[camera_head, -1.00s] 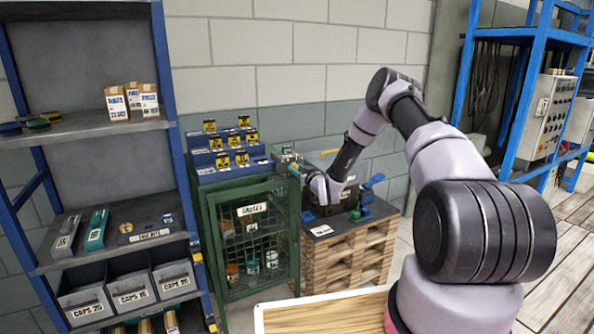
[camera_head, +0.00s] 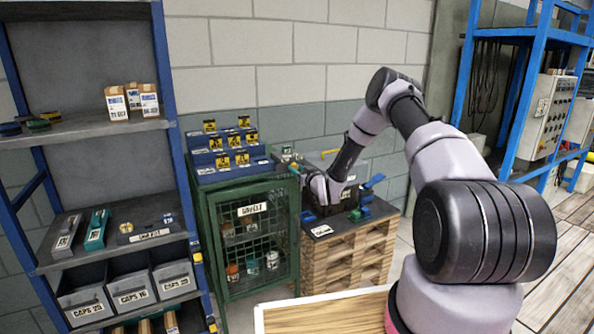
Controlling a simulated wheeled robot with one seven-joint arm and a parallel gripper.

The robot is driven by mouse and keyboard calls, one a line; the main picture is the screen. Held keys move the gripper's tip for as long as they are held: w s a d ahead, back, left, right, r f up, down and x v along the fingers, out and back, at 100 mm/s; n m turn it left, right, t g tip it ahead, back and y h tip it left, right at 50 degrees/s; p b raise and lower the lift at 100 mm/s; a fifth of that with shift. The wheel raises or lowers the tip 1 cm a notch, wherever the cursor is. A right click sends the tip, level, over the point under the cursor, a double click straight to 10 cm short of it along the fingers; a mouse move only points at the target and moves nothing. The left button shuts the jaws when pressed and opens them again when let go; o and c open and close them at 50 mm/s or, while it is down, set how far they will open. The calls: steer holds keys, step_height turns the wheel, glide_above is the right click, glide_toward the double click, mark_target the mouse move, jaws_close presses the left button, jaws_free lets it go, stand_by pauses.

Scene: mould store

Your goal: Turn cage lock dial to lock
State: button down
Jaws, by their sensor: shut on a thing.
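The green mesh cage (camera_head: 204,245) stands on the floor left of the pallet stack, with a white label (camera_head: 252,209) on its front. Its door looks closed or nearly so. My gripper (camera_head: 298,174) is at the cage's upper right corner, reaching in from the right. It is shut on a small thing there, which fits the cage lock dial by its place. The fingers and wrist hide most of the dial, so its pointer and markings cannot be read.
The pallet stack (camera_head: 345,255) with blue clamps (camera_head: 362,210) is close under my wrist. A shelf rack (camera_head: 100,130) stands left, a wooden board (camera_head: 325,312) in front.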

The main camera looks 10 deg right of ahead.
steer(key=shift+n, duration=0.3)
steer(key=n, duration=1.7)
steer(key=shift+a+f, duration=0.1)
steer(key=shift+f, duration=0.05)
stand_by(0.4)
steer(key=c, duration=0.5)
jaws_free()
steer(key=v, duration=1.1)
